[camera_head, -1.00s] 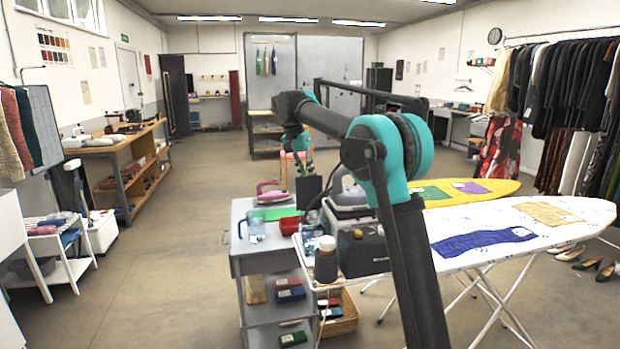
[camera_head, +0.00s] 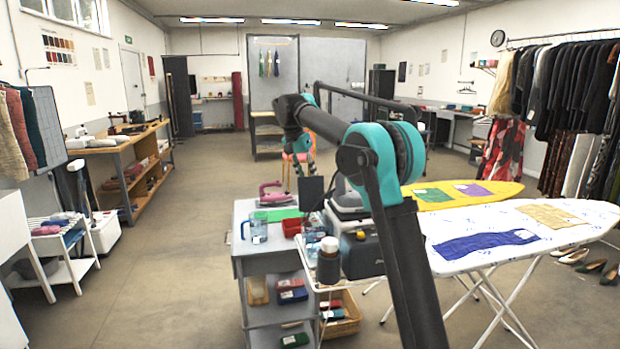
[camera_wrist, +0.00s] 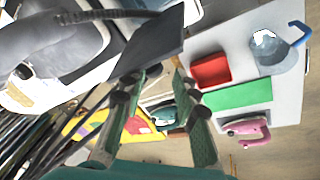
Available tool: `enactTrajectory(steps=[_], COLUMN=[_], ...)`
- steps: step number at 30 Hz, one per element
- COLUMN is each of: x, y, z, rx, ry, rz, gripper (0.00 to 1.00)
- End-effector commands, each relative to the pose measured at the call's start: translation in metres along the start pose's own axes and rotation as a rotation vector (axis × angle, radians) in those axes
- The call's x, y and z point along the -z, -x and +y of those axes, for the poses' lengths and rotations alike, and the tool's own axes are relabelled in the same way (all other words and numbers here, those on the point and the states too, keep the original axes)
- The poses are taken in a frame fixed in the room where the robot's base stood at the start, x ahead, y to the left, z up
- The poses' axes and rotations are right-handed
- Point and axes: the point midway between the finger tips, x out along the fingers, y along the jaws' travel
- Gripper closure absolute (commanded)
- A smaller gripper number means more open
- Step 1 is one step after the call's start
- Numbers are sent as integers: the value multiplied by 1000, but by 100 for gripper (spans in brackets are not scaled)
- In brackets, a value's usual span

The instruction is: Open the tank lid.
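A dark flat panel (camera_head: 310,193), which looks like the tank lid, stands raised at the station's left side. In the wrist view this panel (camera_wrist: 155,42) lies just beyond my fingertips. My gripper (camera_wrist: 160,78) is open, with a clear gap between its fingers and nothing held. In the head view the gripper (camera_head: 304,160) is small, just above the panel; I cannot tell whether they touch.
The grey trolley (camera_head: 252,254) also carries a blue-handled jug (camera_head: 258,228), a red tray (camera_head: 292,228), a green mat (camera_head: 283,214) and a pink iron (camera_head: 271,194). A dark bottle (camera_head: 328,264) stands in front. Ironing boards (camera_head: 575,222) are at right.

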Motion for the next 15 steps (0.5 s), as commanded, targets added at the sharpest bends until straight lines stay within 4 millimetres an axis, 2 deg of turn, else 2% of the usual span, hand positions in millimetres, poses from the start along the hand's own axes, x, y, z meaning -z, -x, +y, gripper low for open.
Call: enactTrajectory(steps=[1, 4, 15], x=[-6, -7, -5], y=[-2, -2, -2], z=[-7, -6, -3], rx=[9, 9, 5], ry=[5, 4, 3], rz=[-11, -13, -13], gripper=[73, 61, 61])
